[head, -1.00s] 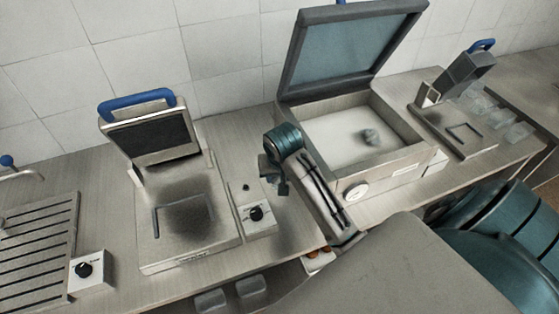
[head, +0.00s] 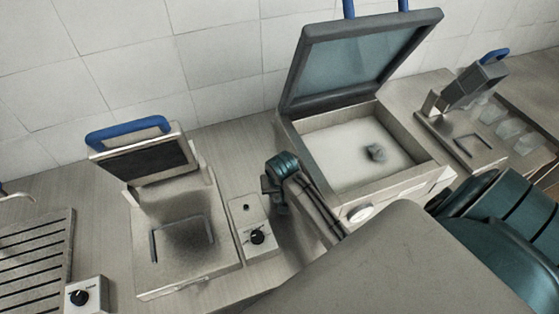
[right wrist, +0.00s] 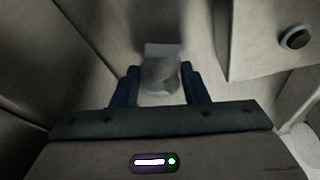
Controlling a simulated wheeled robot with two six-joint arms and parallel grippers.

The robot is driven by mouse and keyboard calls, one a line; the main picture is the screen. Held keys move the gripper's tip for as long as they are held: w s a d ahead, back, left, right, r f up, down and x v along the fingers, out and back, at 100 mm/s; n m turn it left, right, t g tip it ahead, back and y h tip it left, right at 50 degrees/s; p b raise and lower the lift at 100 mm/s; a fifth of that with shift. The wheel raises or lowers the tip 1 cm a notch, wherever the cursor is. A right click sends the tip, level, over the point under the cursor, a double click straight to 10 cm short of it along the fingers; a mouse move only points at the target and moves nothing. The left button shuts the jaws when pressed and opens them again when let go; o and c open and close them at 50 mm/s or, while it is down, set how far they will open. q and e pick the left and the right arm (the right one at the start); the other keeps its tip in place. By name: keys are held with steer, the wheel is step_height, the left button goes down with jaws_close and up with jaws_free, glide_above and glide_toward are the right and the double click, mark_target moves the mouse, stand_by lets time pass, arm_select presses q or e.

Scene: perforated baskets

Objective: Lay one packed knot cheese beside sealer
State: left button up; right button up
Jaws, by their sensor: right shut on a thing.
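My right gripper (head: 274,200) hangs over the counter between the knob box and the open-lidded chamber machine, which looks like the sealer (head: 395,188). In the right wrist view the two dark fingers of my right gripper (right wrist: 162,92) are shut on a small, clear-wrapped pack, apparently the packed knot cheese (right wrist: 162,72). In the head view that pack is hidden by the wrist. Whether it touches the counter I cannot tell. My left gripper is not in view.
The raised lid (head: 360,60) stands behind the chamber. A knob box (head: 250,215) and a flat machine with a blue handle (head: 185,240) are on the left. Another blue-handled device (head: 470,130) and clear cups (head: 505,125) are at right. A slatted rack (head: 35,260) is far left.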

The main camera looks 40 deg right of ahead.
steer(key=shift+s+f, duration=0.1)
steer(key=shift+f, duration=0.15)
steer(key=o, duration=1)
steer(key=shift+c, duration=0.2)
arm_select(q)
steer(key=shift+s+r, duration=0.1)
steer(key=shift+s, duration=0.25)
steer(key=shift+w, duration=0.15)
arm_select(e)
steer(key=shift+r, duration=0.2)
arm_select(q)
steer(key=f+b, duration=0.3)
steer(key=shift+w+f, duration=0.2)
arm_select(e)
steer(key=v, duration=1.1)
steer(key=shift+s+r, duration=0.15)
steer(key=shift+r, duration=0.2)
